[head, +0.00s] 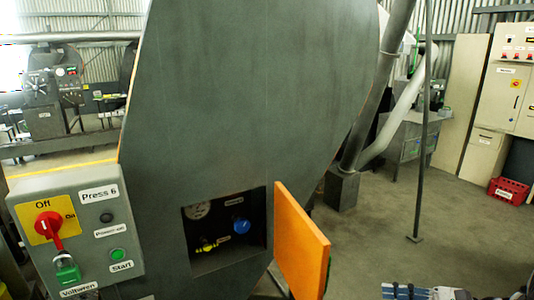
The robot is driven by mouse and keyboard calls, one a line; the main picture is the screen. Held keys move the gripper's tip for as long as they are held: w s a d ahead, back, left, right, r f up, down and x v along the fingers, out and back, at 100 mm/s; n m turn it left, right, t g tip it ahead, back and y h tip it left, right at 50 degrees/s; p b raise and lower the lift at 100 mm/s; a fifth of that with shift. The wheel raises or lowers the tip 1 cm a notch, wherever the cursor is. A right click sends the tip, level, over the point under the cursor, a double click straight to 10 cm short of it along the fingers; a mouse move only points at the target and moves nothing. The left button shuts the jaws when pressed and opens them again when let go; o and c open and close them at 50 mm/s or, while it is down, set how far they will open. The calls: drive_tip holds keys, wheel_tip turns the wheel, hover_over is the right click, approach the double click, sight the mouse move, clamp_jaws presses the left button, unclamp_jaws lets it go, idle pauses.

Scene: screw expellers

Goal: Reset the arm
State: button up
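No gripper fingers show in the head view, so I cannot see whether my gripper is open or shut. Grey and bluish mechanical parts show at the bottom right edge, cut off by the frame; I cannot tell whether they are mine. A large dark grey machine body (250,90) fills the middle. Its small orange door (301,243) stands open beside a recess (226,232) holding a gauge, a yellow valve and a blue knob.
A grey control box (80,228) labelled Press 6 is at the left, with a red rotary switch (48,224) and a green button (117,254). Slanted pipes (375,100) and a thin post (422,130) stand right. A red crate (508,191) sits by cabinets. Floor between is clear.

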drive_tip(key=s+a+r+n+g+h, duration=0.2)
drive_tip(key=a+r+n+g, duration=0.3)
drive_tip(key=a, duration=0.5)
drive_tip(key=s+a+r+n+t+h, duration=0.1)
drive_tip(key=s+a+r+n+h, duration=0.2)
drive_tip(key=s+a+n+h, duration=0.2)
drive_tip(key=s+a+r+n+h, duration=0.3)
drive_tip(key=s+a+n+h, duration=0.2)
drive_tip(key=s+n, duration=0.7)
drive_tip(key=shift+s+r+t+h, duration=0.15)
drive_tip(key=shift+s+t+h, duration=0.25)
drive_tip(key=shift+s+h, duration=0.15)
drive_tip(key=shift+w+a+n, duration=0.1)
drive_tip(key=shift+a+n, duration=0.05)
drive_tip(key=shift+n, duration=0.15)
